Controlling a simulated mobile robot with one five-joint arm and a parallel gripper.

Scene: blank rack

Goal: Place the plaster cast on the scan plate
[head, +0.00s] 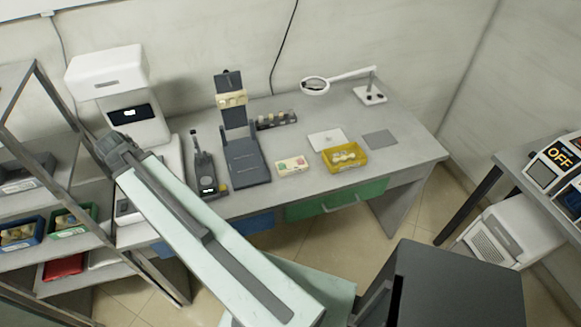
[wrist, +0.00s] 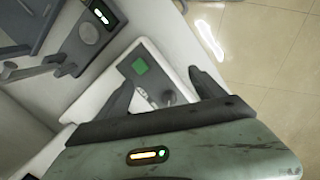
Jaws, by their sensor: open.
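My gripper (wrist: 160,79) is open in the wrist view, its two dark fingers apart over a white unit with a grey panel. Between the fingers, a small whitish piece (wrist: 144,95) and a grey round part show; I cannot tell whether either is the plaster cast or the scan plate. In the head view my gripper (head: 119,150) is at the left of the desk, in front of the white scanner-like machine (head: 107,74). Pale cast-like pieces (head: 344,155) lie in a yellow tray (head: 345,169) to the right. No scan plate is clearly identifiable.
A magnifier lamp (head: 316,86) stands behind the tray. A metal shelf (head: 60,100) with bins is close on the left.

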